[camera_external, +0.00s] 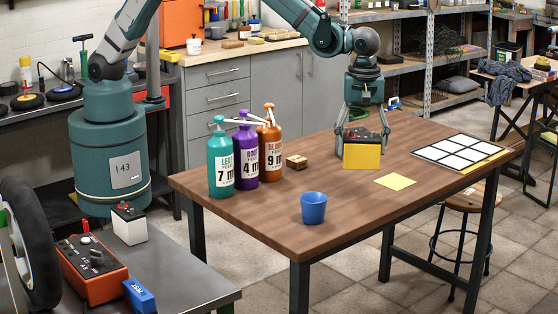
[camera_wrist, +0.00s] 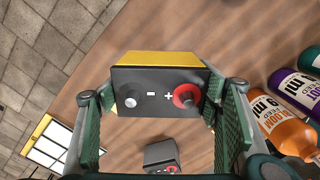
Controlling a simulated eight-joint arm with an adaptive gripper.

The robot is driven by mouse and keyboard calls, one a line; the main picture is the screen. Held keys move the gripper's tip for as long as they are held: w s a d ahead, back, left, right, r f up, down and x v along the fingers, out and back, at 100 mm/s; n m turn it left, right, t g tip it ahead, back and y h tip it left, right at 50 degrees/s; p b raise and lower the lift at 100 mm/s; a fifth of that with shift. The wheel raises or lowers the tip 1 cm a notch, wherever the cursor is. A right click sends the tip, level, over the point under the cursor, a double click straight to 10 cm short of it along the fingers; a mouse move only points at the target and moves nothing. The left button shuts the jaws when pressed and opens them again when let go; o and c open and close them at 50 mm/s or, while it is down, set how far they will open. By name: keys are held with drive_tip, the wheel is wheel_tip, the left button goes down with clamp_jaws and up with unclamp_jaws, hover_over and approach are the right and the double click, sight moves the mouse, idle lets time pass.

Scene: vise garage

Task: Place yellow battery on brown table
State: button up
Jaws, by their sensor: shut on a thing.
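The yellow battery (camera_external: 361,157) has a dark top with a minus and a red plus terminal; its top fills the middle of the wrist view (camera_wrist: 157,90). My gripper (camera_external: 362,137) is shut on it from above, with one finger on each side. The battery is upright over the far middle part of the brown table (camera_external: 250,213). Whether its base touches the wood is hard to tell. The tabletop also shows in the wrist view (camera_wrist: 215,45).
Teal (camera_external: 221,160), purple (camera_external: 245,155) and orange (camera_external: 270,150) bottles stand left, near a small wooden block (camera_external: 297,162). A blue cup (camera_external: 313,208) is in front. A yellow sheet (camera_external: 395,181) and white-squared panel (camera_external: 462,153) lie right. A dark object (camera_wrist: 162,156) shows below the battery in the wrist view.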

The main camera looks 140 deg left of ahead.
sight(361, 164)
drive_tip(key=shift+f, duration=2.9)
drive_tip(key=shift+f+b, duration=0.35)
drive_tip(key=shift+f, duration=1.5)
drive_tip(key=shift+f, duration=0.1)
drive_tip(key=o, duration=1.5)
wheel_tip(361, 164, up, 12)
drive_tip(key=shift+r+p, duration=0.1)
drive_tip(key=shift+p, duration=0.35)
